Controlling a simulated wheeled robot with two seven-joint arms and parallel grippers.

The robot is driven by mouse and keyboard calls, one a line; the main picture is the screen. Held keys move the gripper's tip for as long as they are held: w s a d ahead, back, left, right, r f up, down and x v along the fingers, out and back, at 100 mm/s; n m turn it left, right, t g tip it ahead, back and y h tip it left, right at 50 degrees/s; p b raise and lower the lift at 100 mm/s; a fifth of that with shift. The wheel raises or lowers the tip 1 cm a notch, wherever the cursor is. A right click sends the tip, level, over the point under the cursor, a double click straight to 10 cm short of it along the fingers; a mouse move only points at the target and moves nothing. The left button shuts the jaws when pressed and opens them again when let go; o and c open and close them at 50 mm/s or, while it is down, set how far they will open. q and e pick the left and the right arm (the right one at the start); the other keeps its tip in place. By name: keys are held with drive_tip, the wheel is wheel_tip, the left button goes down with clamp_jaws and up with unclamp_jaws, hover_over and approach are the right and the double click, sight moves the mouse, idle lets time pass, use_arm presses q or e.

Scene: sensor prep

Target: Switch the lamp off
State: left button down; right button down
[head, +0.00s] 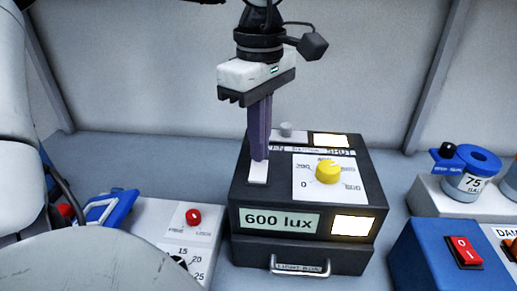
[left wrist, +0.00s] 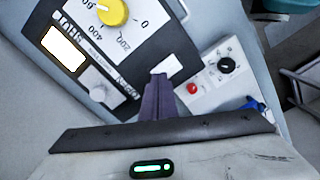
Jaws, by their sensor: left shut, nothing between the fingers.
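The lamp is a dark box (head: 301,249) with a sign reading "600 lux" (head: 279,220) and lit windows (head: 354,225) on its front and top. A yellow knob (head: 328,172) sits on a white scale with 0 and 200 marks; it also shows in the left wrist view (left wrist: 112,11). My left gripper (head: 259,158) points down, shut and empty, its tips by a white patch (head: 258,173) at the box's left top edge, left of the knob. I cannot tell whether they touch it. My right gripper is not in view.
A white panel with a red button (head: 194,217) and a black dial (head: 179,263) is left of the box. A blue box with a red rocker switch (head: 466,251) and a blue-topped jar (head: 469,172) stand on the right. A grey knob (left wrist: 98,90) is behind the yellow one.

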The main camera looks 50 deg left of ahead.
use_arm(q)
drive_tip(key=shift+f+b, duration=0.65)
drive_tip(key=shift+f, duration=0.2)
drive_tip(key=shift+r, duration=0.15)
drive_tip(key=shift+r+p, duration=2.65)
drive_tip(key=shift+r, duration=0.75)
